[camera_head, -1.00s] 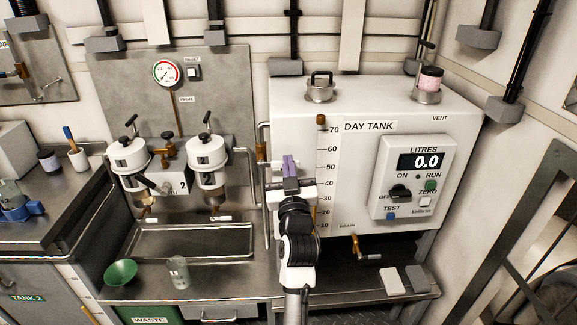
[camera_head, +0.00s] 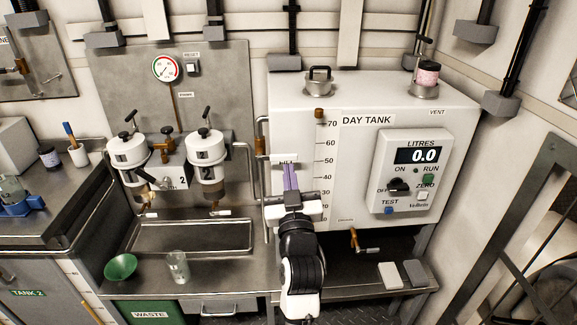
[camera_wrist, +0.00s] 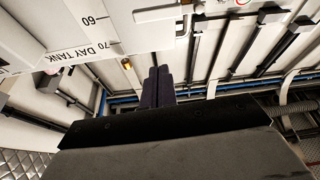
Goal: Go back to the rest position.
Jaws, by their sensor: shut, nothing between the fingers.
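My gripper (camera_head: 290,176) shows in the head view in front of the left part of the white day tank (camera_head: 350,100). Its purple fingers are together, point up and hold nothing. In the wrist view the shut fingers (camera_wrist: 157,86) stand upright and dark, with the day tank (camera_wrist: 70,25) and its scale at the upper left. My arm and gripper hide part of the tank's lower left face. I cannot tell whether the fingertips touch the tank; they look apart from it.
Two white filter housings (camera_head: 207,150) stand left of the tank above a drip tray (camera_head: 190,236). A brass tap (camera_head: 358,243) juts out under the tank, and two pads (camera_head: 390,275) lie at right.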

